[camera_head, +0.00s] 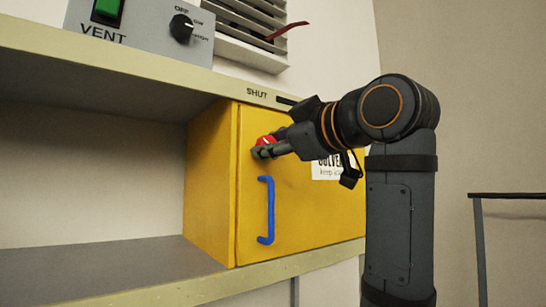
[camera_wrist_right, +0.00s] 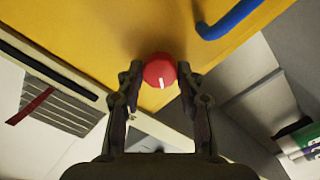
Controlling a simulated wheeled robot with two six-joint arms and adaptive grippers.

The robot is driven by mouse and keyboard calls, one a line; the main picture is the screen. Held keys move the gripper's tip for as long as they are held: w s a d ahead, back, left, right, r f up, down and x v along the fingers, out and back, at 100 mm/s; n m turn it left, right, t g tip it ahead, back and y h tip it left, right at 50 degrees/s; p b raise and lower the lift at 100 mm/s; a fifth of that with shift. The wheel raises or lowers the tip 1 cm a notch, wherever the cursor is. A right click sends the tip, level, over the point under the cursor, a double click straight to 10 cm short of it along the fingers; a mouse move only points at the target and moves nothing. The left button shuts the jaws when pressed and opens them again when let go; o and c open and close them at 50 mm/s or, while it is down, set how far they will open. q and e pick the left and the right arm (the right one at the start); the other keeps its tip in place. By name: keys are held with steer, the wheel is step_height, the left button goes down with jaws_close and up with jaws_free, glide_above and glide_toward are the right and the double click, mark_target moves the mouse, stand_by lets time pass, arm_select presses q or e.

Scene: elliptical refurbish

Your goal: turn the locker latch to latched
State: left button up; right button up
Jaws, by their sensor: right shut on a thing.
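The yellow locker (camera_head: 215,185) sits on a shelf with its door closed, as far as the head view shows. A round red latch knob (camera_head: 265,140) is near the top of the door, above a blue handle (camera_head: 267,210). My right gripper (camera_head: 262,152) is at the knob and partly covers it. In the right wrist view the red knob (camera_wrist_right: 160,71) has a white mark near its lower edge. There the fingers of my right gripper (camera_wrist_right: 159,78) stand on both sides of the knob, shut on it. My left gripper is not in view.
A grey panel (camera_head: 150,25) with a green VENT switch and a black dial is on top of the shelf unit (camera_head: 100,65). A louvred vent (camera_head: 250,30) with a red strip is behind. The shelf left of the locker is empty. A dark-topped table (camera_head: 510,196) is at right.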

steer(key=n+b, duration=0.2)
steer(key=n, duration=0.2)
steer(key=shift+f+n, duration=0.15)
steer(key=shift+n, duration=0.15)
steer(key=shift+n+b, duration=0.65)
steer(key=shift+n, duration=0.85)
steer(key=o, duration=1.2)
steer(key=shift+s, duration=0.1)
steer(key=v, duration=1.2)
